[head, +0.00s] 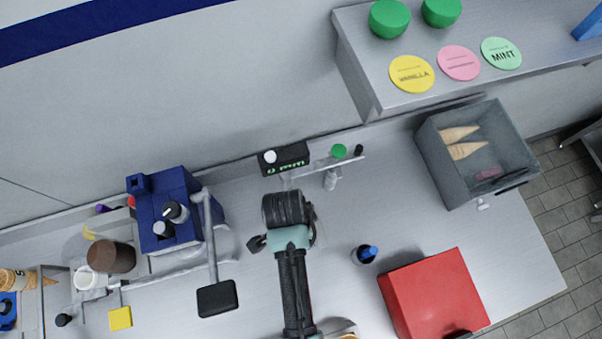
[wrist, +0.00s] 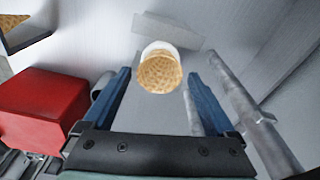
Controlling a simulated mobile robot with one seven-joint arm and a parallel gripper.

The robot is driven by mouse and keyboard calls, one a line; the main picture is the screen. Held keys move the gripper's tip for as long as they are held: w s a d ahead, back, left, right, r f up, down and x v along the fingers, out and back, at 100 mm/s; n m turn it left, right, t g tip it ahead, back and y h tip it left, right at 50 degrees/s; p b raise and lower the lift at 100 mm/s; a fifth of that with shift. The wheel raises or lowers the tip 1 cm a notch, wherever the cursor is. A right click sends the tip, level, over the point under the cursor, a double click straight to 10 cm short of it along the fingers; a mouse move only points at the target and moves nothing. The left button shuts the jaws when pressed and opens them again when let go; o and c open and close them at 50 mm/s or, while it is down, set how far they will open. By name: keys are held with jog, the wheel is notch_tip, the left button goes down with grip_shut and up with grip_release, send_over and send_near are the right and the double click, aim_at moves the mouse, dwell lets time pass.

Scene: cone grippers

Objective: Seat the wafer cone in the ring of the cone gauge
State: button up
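A wafer cone (wrist: 160,74) shows end-on in the wrist view, with a white band around its far side; I cannot tell whether the band is a sleeve or a ring. My gripper (wrist: 160,72) is open, with its blue fingers on either side of the cone and a narrow gap visible at each side. The cone gauge (head: 284,160) appears to be the black box with a green "mm" display at the counter's back edge, with a bar beside it. Its ring is not clearly visible.
A grey bin (head: 440,165) at right holds cones. A red box (head: 432,295) stands at front right, with a blue-capped bottle (head: 365,253) beside it. A blue machine (head: 165,210) stands left. A grey rod (wrist: 240,100) runs close beside my right finger in the wrist view.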

jog(key=shift+o, duration=0.3)
jog(key=shift+r, duration=0.15)
notch_tip(320, 180, up, 13)
jog(key=a, duration=0.1)
jog(key=shift+s+a+f, duration=0.2)
jog(key=shift+s, duration=0.2)
dwell(0.6)
